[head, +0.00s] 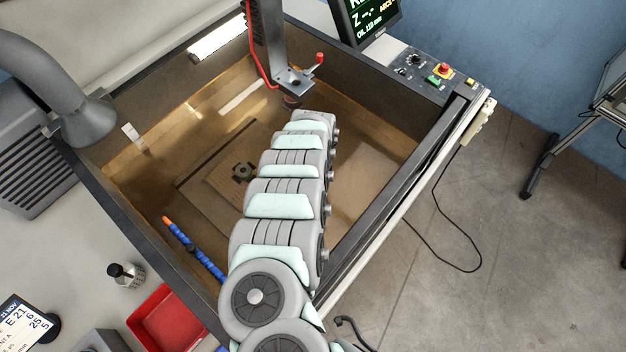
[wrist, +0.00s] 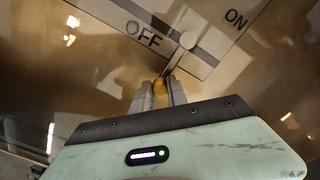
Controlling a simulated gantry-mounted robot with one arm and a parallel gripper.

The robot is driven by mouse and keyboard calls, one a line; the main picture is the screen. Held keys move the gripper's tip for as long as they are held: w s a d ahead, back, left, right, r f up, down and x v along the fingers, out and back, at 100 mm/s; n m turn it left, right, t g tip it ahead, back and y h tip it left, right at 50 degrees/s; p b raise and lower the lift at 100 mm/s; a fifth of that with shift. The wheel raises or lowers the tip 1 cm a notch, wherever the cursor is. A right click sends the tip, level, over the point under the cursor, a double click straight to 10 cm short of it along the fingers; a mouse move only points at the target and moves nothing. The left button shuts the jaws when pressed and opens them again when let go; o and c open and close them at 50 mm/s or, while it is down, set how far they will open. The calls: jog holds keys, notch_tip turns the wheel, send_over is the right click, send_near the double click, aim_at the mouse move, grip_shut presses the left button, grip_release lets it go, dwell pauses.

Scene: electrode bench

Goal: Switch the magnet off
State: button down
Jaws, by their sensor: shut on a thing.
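In the wrist view, the magnet switch plate (wrist: 215,62) is a pale plate with OFF on its left and ON on its right. The gripper's fingers are closed around the lever's brass-coloured end (wrist: 160,85). The lever lies below the pivot, slanting a little to the left, nearer the OFF lettering than the ON. In the head view my arm reaches into the tank and hides the gripper and switch.
The tank's dark rim (head: 100,212) surrounds amber liquid. A machine head (head: 293,80) with a red hose hangs at the far side, close to my arm. A blue segmented hose with an orange tip (head: 190,245) lies left of the arm. A red tray (head: 170,320) stands outside.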

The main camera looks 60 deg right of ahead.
jog(key=c, duration=1.3)
grip_release()
jog(key=shift+w+r, duration=0.1)
jog(key=shift+r, duration=0.4)
notch_tip(320, 180, up, 10)
jog(key=p, duration=0.3)
jog(key=shift+a, duration=0.15)
